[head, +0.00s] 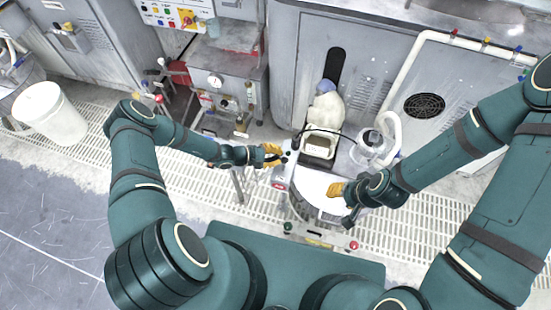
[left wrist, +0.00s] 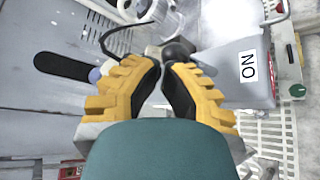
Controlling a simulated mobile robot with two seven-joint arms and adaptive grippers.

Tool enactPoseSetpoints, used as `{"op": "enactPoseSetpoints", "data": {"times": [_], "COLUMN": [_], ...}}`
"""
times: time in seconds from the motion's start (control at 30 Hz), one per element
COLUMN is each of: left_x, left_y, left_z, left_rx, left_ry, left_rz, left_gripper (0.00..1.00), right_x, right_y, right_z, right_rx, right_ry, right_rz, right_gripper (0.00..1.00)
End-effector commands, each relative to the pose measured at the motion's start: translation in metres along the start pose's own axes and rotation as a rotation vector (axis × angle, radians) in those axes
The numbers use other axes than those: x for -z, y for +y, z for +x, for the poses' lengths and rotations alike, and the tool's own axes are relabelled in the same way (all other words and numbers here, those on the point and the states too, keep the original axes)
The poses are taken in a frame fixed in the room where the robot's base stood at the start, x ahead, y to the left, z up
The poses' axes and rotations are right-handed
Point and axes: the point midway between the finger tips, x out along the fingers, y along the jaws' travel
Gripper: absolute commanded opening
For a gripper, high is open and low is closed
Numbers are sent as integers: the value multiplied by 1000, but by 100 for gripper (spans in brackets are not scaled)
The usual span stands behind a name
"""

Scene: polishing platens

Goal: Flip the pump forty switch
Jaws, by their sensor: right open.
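A grey switch box with an "ON" label (left wrist: 249,66) shows in the left wrist view, the label upside down. In the head view the polishing machine (head: 315,185) has a small box with a red round part (head: 279,183) on its left side. I cannot make out a pump forty label. My left gripper (head: 278,152) is beside this box; its yellow fingers also show in the left wrist view (left wrist: 161,68). Their tips are close together by a black knob (left wrist: 178,50); whether they touch it is unclear. My right gripper (head: 332,190) is open over the round white platen (head: 312,184).
A green knob (left wrist: 297,91) is on a pale panel at the right of the left wrist view. A white bucket (head: 50,112) stands at left on the grating. A small tray (head: 320,147), a white-clad figure (head: 326,103) and a clear jar (head: 370,143) stand behind the platen.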

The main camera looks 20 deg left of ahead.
Motion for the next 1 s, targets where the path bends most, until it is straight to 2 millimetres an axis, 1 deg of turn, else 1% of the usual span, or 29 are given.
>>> {"op": "enactPoseSetpoints", "data": {"times": [0.2,0.47,0.83,1.0], "left_x": [8,7,0,-1], "left_y": [2,3,15,16], "left_z": [7,6,0,0], "left_rx": [8,7,6,6], "left_ry": [-2,-2,-2,-2], "left_rz": [-12,-11,-10,-10], "left_gripper": [0,0,0,0], "right_x": [-3,-3,-1,-1], "right_y": [2,2,-3,-3], "right_z": [7,4,-8,-8], "right_rx": [1,1,1,1], "right_ry": [-6,-6,-5,-5], "right_rz": [-2,-2,-2,-2], "right_gripper": [47,47,47,47]}}
